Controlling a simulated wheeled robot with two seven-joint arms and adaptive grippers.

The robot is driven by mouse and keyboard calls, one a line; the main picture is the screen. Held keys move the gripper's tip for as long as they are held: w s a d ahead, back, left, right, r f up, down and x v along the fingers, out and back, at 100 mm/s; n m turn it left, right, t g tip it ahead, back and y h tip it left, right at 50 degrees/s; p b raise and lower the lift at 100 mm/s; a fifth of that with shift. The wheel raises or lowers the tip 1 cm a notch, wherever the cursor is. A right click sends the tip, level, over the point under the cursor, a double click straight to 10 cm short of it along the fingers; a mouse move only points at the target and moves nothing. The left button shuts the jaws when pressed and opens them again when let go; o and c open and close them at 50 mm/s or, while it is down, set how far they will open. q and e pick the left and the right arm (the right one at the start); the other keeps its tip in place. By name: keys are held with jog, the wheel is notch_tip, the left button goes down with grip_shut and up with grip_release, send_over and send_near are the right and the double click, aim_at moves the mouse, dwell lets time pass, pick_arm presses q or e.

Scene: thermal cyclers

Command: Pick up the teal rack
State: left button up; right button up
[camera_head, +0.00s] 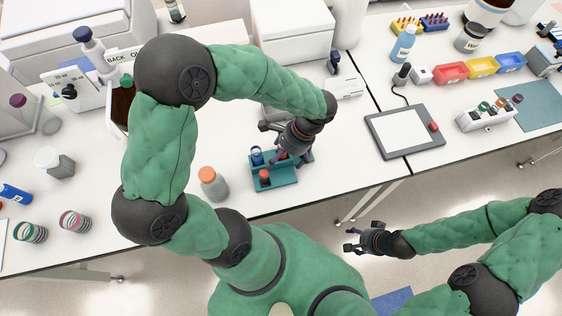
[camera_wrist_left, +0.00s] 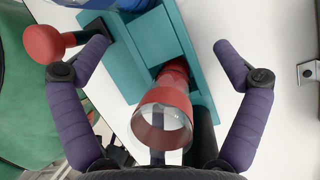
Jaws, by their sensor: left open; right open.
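The teal rack (camera_head: 284,176) stands near the front edge of the white bench and holds red and dark blue topped items. My left gripper (camera_head: 286,156) is over the rack, and its hand hides part of it. In the left wrist view the rack (camera_wrist_left: 150,42) lies between the open purple fingers of my left gripper (camera_wrist_left: 158,42). A red-topped clear piece stands up close to the camera between the fingers. I cannot tell whether a finger touches the rack. My right gripper (camera_head: 362,240) is open and empty over the floor, in front of the bench.
An orange-capped bottle (camera_head: 212,184) stands just left of the rack. A tablet-like device (camera_head: 403,132) lies to the right, with bare bench between. A white box-shaped machine (camera_head: 290,45) stands behind. Colored bins (camera_head: 482,67) are at far right.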

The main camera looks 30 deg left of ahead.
pick_arm(q)
jog(key=c, duration=1.4)
jog(key=shift+o, duration=0.2)
jog(key=shift+r, duration=0.1)
